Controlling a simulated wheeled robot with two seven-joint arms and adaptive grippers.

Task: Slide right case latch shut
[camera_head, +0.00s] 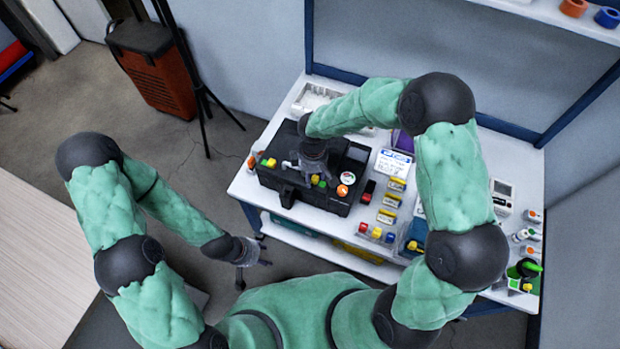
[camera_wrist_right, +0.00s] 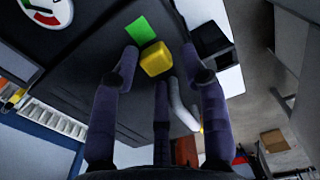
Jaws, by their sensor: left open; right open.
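The black case (camera_head: 335,197) lies closed on the white table. On its top near the right, a yellow latch block (camera_wrist_right: 156,60) sits beside a green mark (camera_wrist_right: 139,31) in the right wrist view. Small green and yellow parts (camera_head: 318,181) show there in the head view. Another latch with yellow and green parts (camera_head: 268,162) is at the case's left. My right gripper (camera_head: 312,172) is over the case, pointing down; its open fingers (camera_wrist_right: 160,62) straddle the yellow block. Contact cannot be told. My left gripper (camera_head: 256,252) is open and empty, off the table's front left.
A round dial sticker (camera_head: 347,178) is on the case. Yellow-marked items (camera_head: 390,200) and small coloured blocks (camera_head: 376,233) lie right of the case. A grey handle (camera_wrist_right: 183,106) is close to my right fingers. A tripod (camera_head: 190,70) stands behind left.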

